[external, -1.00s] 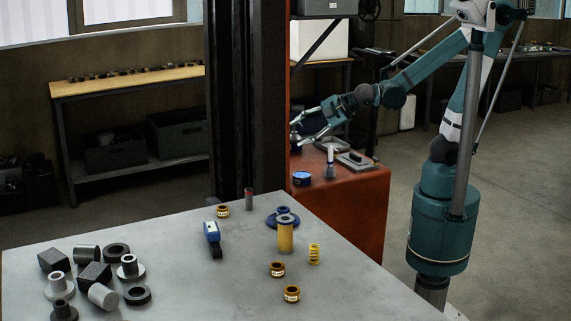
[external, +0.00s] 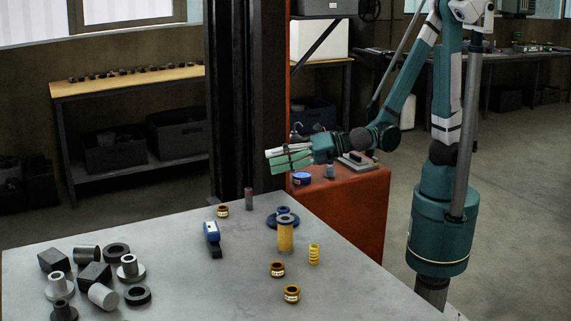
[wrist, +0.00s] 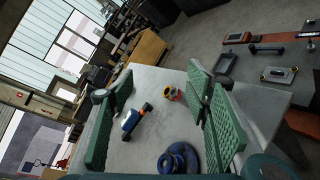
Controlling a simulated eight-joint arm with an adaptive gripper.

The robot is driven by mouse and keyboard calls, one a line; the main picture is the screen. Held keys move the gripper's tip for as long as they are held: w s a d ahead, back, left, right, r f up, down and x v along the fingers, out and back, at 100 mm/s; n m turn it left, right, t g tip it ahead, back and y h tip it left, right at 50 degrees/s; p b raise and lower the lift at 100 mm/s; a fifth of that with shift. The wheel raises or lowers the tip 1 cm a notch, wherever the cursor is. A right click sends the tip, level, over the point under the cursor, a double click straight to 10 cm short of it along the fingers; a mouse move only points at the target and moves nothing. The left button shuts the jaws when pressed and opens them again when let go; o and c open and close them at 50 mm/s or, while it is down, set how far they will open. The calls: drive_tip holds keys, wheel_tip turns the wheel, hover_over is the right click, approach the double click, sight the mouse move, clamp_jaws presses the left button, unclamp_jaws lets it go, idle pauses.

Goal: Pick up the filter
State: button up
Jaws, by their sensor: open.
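The likely filter is an upright yellow cylinder (external: 286,238) with a grey ringed top, standing on the grey table in the external view. I cannot make it out in the wrist view. My gripper (external: 272,160) is open and empty, raised above and behind the cylinder near the table's far edge, its fingers pointing left. In the wrist view, my green finger pads (wrist: 152,112) stand wide apart with the tabletop showing between them.
A blue flanged part (external: 270,221) sits close behind the cylinder, and a yellow spring (external: 314,254) stands to its right. Yellow rings (external: 277,269) lie in front. A blue-and-black tool (external: 212,239) lies left. A dark post (external: 247,100) rises behind the table.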

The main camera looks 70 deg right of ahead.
drive_tip(key=s+a+f+n+y, duration=0.2)
drive_tip(key=s+a+n, duration=0.25)
drive_tip(key=a, duration=0.35)
drive_tip(key=s+a+f+n+y, duration=0.1)
drive_tip(key=s+a+n+y, duration=0.3)
drive_tip(key=a, duration=0.4)
drive_tip(key=n+g+y, duration=0.2)
drive_tip(key=n, duration=0.5)
approach(293, 218)
drive_tip(key=x, duration=0.4)
drive_tip(key=shift+w+f+b, duration=0.1)
drive_tip(key=shift+w+b, duration=0.15)
drive_tip(key=shift+b, duration=0.15)
drive_tip(key=shift+w, duration=0.1)
drive_tip(key=shift+p+x, duration=0.65)
drive_tip(key=shift+x, duration=0.6)
drive_tip(key=shift+b+x, duration=0.3)
drive_tip(key=shift+x, duration=1.65)
drive_tip(key=shift+w+a+f, duration=0.1)
drive_tip(key=shift+w+a, duration=0.2)
drive_tip(key=shift+w, duration=0.25)
